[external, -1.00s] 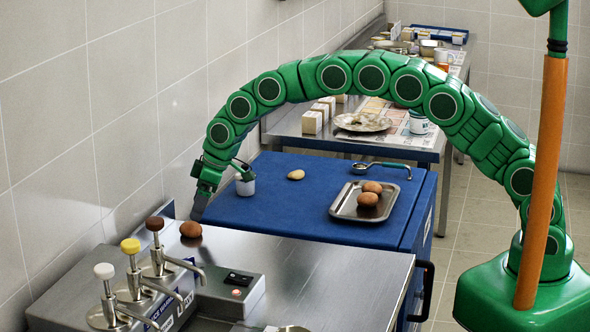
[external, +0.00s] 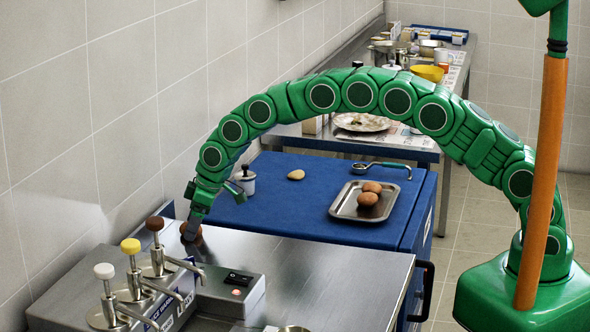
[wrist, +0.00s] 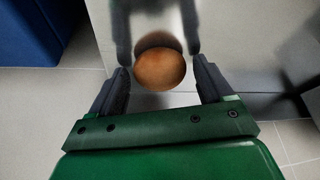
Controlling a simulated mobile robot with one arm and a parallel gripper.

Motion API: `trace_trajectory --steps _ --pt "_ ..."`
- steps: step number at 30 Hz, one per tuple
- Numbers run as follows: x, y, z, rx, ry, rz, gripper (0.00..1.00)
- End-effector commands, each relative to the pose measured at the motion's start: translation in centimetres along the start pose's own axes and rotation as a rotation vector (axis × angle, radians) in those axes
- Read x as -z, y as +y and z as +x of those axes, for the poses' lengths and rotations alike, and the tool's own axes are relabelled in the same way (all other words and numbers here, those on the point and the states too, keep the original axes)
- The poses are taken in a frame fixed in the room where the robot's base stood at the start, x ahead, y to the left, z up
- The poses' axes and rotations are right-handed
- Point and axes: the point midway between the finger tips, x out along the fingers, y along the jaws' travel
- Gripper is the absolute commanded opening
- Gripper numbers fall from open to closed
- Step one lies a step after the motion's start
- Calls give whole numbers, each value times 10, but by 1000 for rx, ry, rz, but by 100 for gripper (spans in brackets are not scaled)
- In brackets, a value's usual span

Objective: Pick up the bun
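The bun (wrist: 160,69) is round and brown and sits on the shiny steel counter. In the external view it is a small brown shape (external: 197,233) near the wall, partly covered by my gripper (external: 190,231). In the wrist view my gripper (wrist: 160,72) is open, with one dark finger on each side of the bun. A gap shows between the bun and each finger. My gripper points down close to the counter, where the finger reflections show.
Three pump dispensers (external: 133,274) and a switch box (external: 232,292) stand at the front of the counter. The tiled wall is close on the left.

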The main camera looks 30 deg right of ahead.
Motion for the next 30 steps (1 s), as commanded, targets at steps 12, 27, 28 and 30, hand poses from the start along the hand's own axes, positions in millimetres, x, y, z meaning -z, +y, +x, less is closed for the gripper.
trace_trajectory --steps 12,27,28,30 --pt "0 0 0 0 0 0 29" --pt "11 1 -28 -1 0 -1 29" --pt "12 1 -31 -1 0 -1 29" --pt "10 -1 -36 0 0 -1 29"
